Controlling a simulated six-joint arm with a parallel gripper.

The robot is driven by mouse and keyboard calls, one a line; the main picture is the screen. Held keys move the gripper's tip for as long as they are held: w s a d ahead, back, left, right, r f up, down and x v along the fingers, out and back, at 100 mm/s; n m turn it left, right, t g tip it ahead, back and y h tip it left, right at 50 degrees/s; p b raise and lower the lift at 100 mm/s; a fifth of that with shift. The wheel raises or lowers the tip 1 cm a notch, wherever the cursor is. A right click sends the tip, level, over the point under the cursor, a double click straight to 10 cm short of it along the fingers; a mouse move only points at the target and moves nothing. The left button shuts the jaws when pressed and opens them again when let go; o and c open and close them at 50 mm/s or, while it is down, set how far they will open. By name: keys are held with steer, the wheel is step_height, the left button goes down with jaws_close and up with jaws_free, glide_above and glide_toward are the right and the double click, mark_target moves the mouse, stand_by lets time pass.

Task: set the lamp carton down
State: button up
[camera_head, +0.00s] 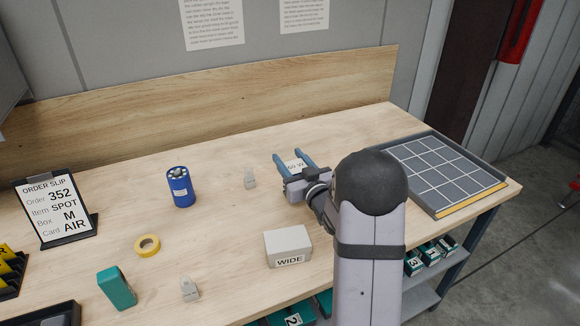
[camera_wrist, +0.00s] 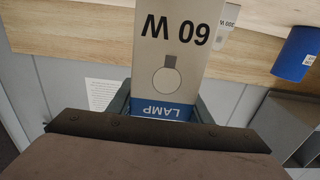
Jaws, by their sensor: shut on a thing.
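The lamp carton (camera_wrist: 175,50) is a pale box with a blue end band, marked "60 W" and "LAMP" and with a bulb picture. It reads upside down in the wrist view. In the head view only a small part of the carton (camera_head: 295,166) shows, between the blue fingers. My gripper (camera_head: 292,157) is shut on the carton, over the middle of the wooden table (camera_head: 225,240). My arm and wrist hide part of the area around it. I cannot tell whether the carton touches the table.
A "WIDE" box (camera_head: 287,246) lies in front. A gridded tray (camera_head: 436,168) is at right; its grid looks empty. Yellow tape (camera_head: 147,245) and an order slip (camera_head: 54,208) are farther left.

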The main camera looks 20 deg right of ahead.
steer(key=shift+f, duration=1.25)
steer(key=shift+f, duration=0.1)
steer(key=shift+f, duration=0.15)
steer(key=o, duration=1.1)
steer(key=shift+r, duration=0.3)
steer(key=s+b, duration=0.2)
steer(key=s, duration=1)
steer(key=shift+b, duration=0.4)
